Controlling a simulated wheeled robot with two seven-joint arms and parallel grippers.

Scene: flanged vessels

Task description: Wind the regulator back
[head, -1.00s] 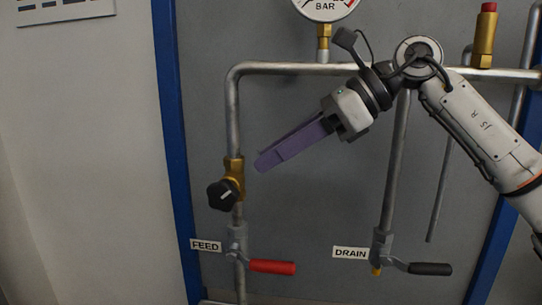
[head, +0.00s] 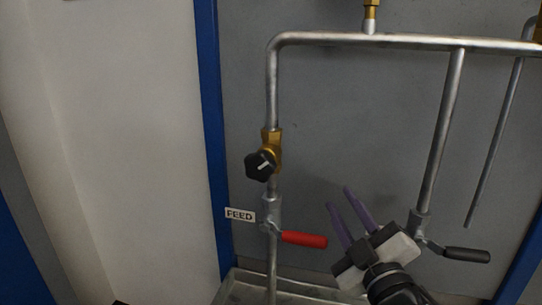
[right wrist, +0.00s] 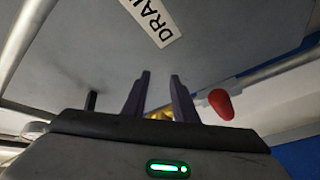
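The regulator, a brass body (head: 273,141) with a black knob (head: 260,165), sits on the left vertical pipe in the head view. A white mark shows on the knob. My right gripper (head: 341,191) is to the right of the knob and somewhat lower, apart from it. Its two purple fingers are spread and point up and left, with nothing between them. In the right wrist view the fingers (right wrist: 160,74) also stand apart; a small brass part (right wrist: 160,114) shows behind them, too hidden to identify. My left gripper is not in view.
A red-handled valve (head: 303,240) by the FEED label (head: 240,215) is below the regulator. A black-handled valve (head: 466,254) is at the right. Steel pipes (head: 400,42) frame the grey panel (head: 350,110). A metal ledge (head: 240,291) is at the bottom.

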